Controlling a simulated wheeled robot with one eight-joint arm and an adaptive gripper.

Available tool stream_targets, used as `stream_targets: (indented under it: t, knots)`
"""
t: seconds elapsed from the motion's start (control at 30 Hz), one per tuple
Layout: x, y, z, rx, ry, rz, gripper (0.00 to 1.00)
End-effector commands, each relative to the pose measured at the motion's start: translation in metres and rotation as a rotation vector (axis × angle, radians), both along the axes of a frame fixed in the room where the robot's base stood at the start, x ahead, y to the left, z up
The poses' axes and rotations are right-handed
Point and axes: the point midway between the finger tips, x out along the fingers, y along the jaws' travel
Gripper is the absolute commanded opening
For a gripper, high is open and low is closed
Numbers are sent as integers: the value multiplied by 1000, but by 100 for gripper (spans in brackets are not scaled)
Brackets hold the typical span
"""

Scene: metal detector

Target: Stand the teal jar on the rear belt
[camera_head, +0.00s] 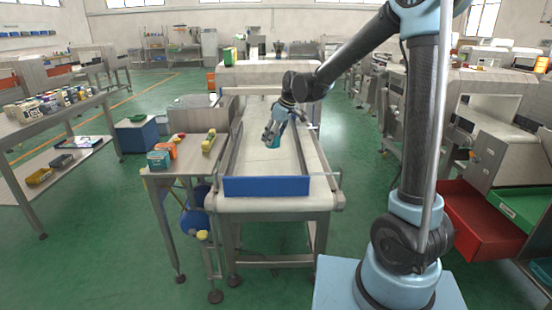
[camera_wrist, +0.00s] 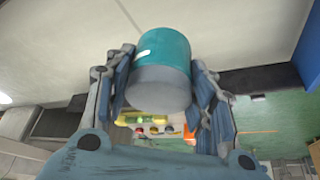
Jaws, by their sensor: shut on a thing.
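The teal jar (camera_wrist: 162,48) is a short cylinder with a grey end and a small white label, held between the two fingers of my gripper (camera_wrist: 160,85) in the wrist view. In the head view my gripper (camera_head: 273,136) is over the pale conveyor belt (camera_head: 265,165), and a bit of the teal jar (camera_head: 275,143) shows beside the fingers. The jar is low over the belt; I cannot tell whether it touches. The belt runs away from me towards the metal detector housing (camera_head: 268,74).
A blue panel (camera_head: 266,186) closes the belt's near end, and rails run along its sides. A red bin (camera_head: 487,220) stands at right.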

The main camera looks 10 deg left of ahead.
Motion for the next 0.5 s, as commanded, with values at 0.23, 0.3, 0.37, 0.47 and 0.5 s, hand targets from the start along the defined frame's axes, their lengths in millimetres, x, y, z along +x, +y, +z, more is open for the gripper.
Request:
stream_targets:
  t: [0.23,0.3,0.37,0.47,0.5]
  knots:
    - [2,-4,0,0,0,-5,24]
    - [2,-4,0,0,1,-6,24]
    - [2,-4,0,0,1,-6,24]
    - [3,-4,-6,0,1,-6,24]
    - [3,-4,-11,0,1,-6,24]
